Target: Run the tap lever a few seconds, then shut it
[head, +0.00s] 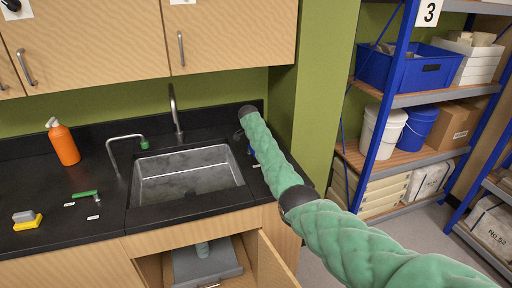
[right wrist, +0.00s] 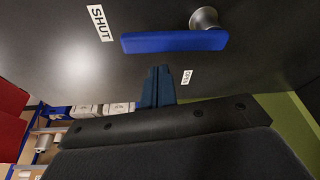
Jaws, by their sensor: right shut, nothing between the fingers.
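A blue lever (right wrist: 172,41) on a grey metal pivot (right wrist: 205,18) shows in the right wrist view on the black counter. It points left, towards the SHUT label (right wrist: 100,23); the OPEN label (right wrist: 186,77) lies nearer the gripper. My right gripper (right wrist: 158,80) is shut and empty, apart from the lever. In the head view, my green-sleeved right arm mostly hides that spot. The tall tap (head: 175,110) stands behind the sink (head: 187,176); I see no water running. A green lever (head: 86,194) lies on the left counter beside small white labels. My left gripper is out of view.
A thin bent spout (head: 125,137) with a green tip stands left of the sink. An orange bottle (head: 64,144) and a yellow-and-grey block (head: 27,220) are on the left counter. A cupboard door (head: 275,262) hangs open below. Blue shelving (head: 393,90) stands right.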

